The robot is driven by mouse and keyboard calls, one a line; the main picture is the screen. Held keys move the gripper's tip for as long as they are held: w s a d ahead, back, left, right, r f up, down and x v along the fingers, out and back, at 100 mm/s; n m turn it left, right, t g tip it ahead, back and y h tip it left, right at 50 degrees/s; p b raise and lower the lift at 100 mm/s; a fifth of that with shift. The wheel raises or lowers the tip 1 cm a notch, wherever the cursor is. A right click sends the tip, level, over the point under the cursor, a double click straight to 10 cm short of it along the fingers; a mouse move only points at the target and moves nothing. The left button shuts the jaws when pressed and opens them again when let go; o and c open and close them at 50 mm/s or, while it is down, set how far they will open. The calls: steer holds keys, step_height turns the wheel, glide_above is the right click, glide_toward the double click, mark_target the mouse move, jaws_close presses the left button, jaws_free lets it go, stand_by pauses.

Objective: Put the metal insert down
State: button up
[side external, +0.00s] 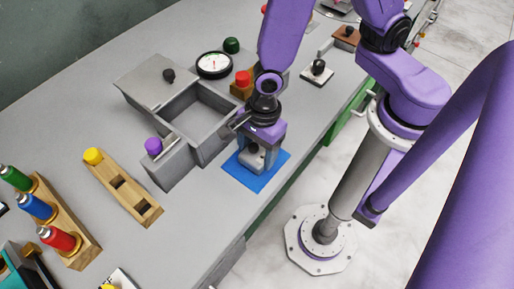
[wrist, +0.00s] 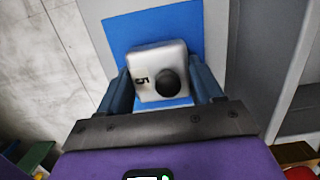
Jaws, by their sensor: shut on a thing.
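The metal insert (wrist: 150,62) is a silvery block with a black round knob and the number 5 on top. My gripper (wrist: 160,85) is shut on it, one blue-grey finger on each side. In the side view my gripper (side external: 256,152) points down over a blue mat (side external: 270,178), with the insert (side external: 250,163) between its fingers. The insert is over the blue mat, which also shows in the wrist view (wrist: 125,32). I cannot tell whether its underside touches the mat.
An open grey press box (side external: 205,150) with a knobbed lid (side external: 150,80) stands just left of the gripper. A round gauge (side external: 214,65), a red-buttoned block (side external: 241,85) and a wooden holder with a yellow knob (side external: 120,185) are nearby. The bench edge is close on the right.

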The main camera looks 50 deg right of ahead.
mark_target(261, 149)
steer(key=shift+f, duration=0.1)
steer(key=o, duration=1.3)
steer(key=shift+d+r, duration=0.95)
steer(key=shift+r, duration=5.15)
steer(key=shift+s+d+r+n+h, duration=0.25)
steer(key=shift+s+d+r+n, duration=0.7)
steer(key=shift+d+n, duration=2.9)
steer(key=shift+s+d+r+n+h, duration=0.2)
steer(key=shift+s+d+r+n, duration=0.8)
steer(key=shift+n, duration=5.35)
steer(key=shift+s+d+r+n+h, duration=0.4)
steer(key=shift+s+d+n, duration=0.85)
steer(key=shift+d+n, duration=2.8)
